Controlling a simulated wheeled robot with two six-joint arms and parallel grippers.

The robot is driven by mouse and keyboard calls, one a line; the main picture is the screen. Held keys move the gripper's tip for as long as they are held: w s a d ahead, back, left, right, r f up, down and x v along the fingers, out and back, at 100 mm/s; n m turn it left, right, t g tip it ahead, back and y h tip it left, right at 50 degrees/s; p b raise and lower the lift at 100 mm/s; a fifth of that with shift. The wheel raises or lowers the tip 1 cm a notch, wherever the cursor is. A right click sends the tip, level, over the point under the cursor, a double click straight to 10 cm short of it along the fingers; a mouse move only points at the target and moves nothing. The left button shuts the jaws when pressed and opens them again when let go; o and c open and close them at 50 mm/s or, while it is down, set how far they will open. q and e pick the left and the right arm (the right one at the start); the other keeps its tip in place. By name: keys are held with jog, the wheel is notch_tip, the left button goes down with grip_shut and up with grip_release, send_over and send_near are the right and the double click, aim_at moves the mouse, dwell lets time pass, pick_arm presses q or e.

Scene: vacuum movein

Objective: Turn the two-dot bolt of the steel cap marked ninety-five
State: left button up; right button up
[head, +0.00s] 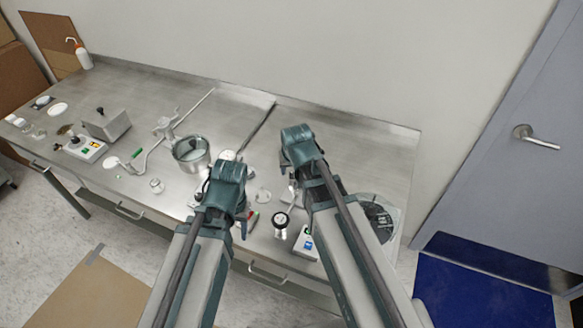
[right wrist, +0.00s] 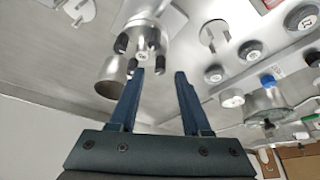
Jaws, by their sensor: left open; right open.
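In the right wrist view a steel cap (right wrist: 142,55) has several upright black-headed bolts around a small pale label. The label is too small to read for certain, and I cannot make out dots on the bolts. My right gripper (right wrist: 158,74) is open and empty. Its left finger is close to the near bolt (right wrist: 132,66); I cannot tell whether they touch. In the head view my left gripper (head: 242,222) is low over the bench front, mostly hidden by its own wrist, open with nothing seen in it. The cap is not clearly visible in the head view.
A steel cup (right wrist: 110,78) stands beside the cap. In the head view a steel pot (head: 191,154), a gauge (head: 281,224) and a grey box (head: 108,124) stand on the bench (head: 160,95).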

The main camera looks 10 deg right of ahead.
jog(key=p+v, duration=0.9)
jog(key=v, duration=0.2)
jog(key=shift+r+p, duration=0.35)
jog(key=shift+p, duration=0.05)
